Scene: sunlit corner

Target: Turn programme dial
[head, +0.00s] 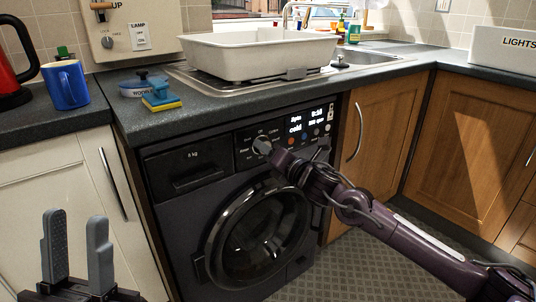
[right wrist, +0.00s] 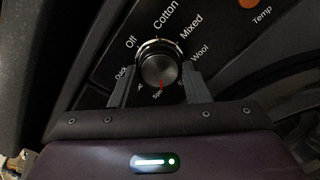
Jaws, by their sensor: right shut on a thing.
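The programme dial (head: 262,145) is a round knob on the control panel of the dark washing machine (head: 190,225). In the right wrist view the dial (right wrist: 158,68) shows a dark face with a red mark pointing down, toward a label that seems to start "Spe". Labels around it include Off, Cotton, Mixed and Wool. My right gripper (right wrist: 158,88) is shut on the dial, one finger on each side; in the head view it reaches the panel from the right. My left gripper (head: 77,250) is open and empty at the lower left, away from the machine.
The machine's round door (head: 258,240) is shut below the panel. A lit display (head: 308,120) is right of the dial. On the worktop above stand a white basin (head: 258,55), a blue mug (head: 67,85), a sponge (head: 161,101) and a red kettle (head: 12,65).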

